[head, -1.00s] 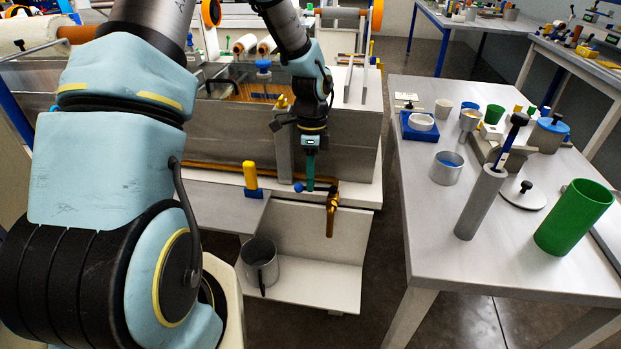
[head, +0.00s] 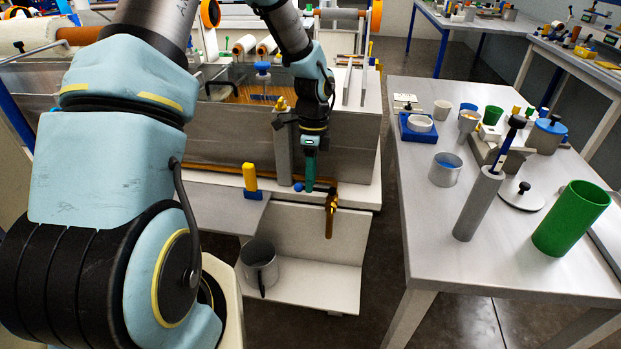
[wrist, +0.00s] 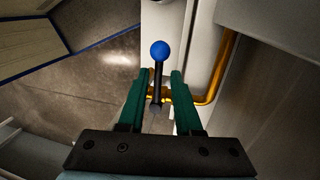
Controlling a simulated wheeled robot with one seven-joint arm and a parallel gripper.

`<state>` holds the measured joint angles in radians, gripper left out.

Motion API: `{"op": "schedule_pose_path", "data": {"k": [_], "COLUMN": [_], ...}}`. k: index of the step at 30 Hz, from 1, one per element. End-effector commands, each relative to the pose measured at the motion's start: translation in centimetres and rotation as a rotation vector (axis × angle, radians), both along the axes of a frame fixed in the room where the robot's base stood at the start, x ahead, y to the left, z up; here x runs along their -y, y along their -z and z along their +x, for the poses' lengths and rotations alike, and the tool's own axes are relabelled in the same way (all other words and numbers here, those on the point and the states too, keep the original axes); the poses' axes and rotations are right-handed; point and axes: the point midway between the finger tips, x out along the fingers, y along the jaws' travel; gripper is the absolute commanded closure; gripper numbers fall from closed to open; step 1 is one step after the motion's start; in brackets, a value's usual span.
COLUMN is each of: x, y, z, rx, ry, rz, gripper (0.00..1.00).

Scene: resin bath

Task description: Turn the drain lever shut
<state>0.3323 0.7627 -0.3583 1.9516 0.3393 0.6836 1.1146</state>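The drain lever is a black rod (wrist: 158,82) with a blue ball knob (wrist: 159,50), beside a brass drain pipe (wrist: 222,72). In the head view the blue knob (head: 299,187) shows just left of my fingertips, and the brass spout (head: 330,215) hangs over the edge to their right. My gripper (head: 310,186) points down at the foot of the bath. In the wrist view my gripper (wrist: 161,76) is open, with its green fingers on either side of the rod and gaps visible. The knob lies beyond the fingertips in that picture.
A yellow-handled tool (head: 250,178) stands left of the lever. The bath wall (head: 225,135) rises close behind. A side table (head: 410,250) with cups stands to the right.

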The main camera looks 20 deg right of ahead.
Motion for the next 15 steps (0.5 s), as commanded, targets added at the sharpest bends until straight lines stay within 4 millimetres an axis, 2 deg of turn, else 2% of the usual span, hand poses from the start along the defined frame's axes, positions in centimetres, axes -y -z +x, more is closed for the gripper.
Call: {"op": "schedule_pose_path", "data": {"k": [2, 10, 15], "x": [0.0, -0.1, 0.1], "y": [0.0, 0.0, -1.5], "z": [0.0, 0.0, 0.3], "rx": [-0.001, -0.002, 0.002], "ry": [0.0, -0.001, -0.002], "rz": [0.0, 0.001, -0.001], "gripper": [0.57, 0.56, 0.56]}}
